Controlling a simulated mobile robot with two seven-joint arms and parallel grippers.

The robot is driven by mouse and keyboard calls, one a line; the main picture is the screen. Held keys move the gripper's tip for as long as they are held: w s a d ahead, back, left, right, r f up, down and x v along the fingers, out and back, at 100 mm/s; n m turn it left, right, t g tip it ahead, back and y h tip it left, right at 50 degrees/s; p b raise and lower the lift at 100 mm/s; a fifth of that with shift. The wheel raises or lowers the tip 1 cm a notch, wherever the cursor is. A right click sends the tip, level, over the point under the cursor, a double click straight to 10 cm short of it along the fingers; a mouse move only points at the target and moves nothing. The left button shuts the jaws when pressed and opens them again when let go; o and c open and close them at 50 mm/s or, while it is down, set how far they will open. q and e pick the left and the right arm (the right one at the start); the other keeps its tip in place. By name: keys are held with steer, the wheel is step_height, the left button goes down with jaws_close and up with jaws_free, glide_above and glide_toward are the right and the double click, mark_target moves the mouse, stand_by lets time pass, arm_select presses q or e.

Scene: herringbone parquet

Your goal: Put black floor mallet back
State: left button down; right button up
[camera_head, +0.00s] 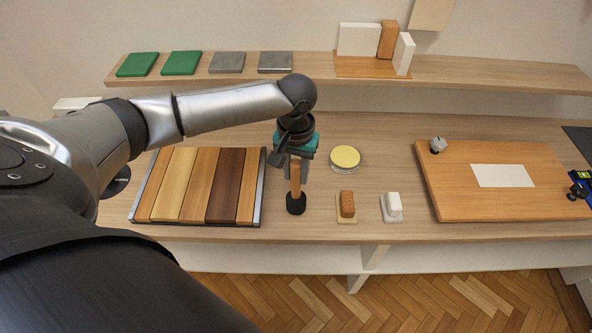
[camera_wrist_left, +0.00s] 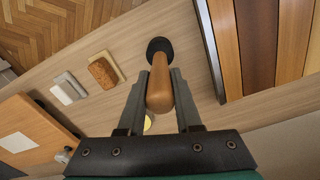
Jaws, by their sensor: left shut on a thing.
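The black floor mallet has a wooden handle (camera_head: 295,176) and a black head (camera_head: 296,203). My left gripper (camera_head: 296,156) is shut on the upper handle, coming down from above. In the left wrist view the handle (camera_wrist_left: 160,92) sits between the two fingers, with the black head (camera_wrist_left: 159,47) beyond it. I cannot tell whether the head touches the counter. My right gripper is not in view.
The framed plank tray (camera_head: 263,190) stands left of the mallet. A yellow-topped round tin (camera_head: 345,158), a brown brush (camera_head: 347,205) and a white block (camera_head: 393,206) are to its right. A wide board (camera_head: 460,208) lies further right. A shelf (camera_head: 450,81) runs behind.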

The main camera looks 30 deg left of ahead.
arm_select(q)
steer(key=c, duration=0.6)
jaws_free()
step_height(320, 180, up, 12)
steer(key=p, duration=0.2)
steer(key=shift+r+p, duration=0.15)
steer(key=shift+p, duration=0.15)
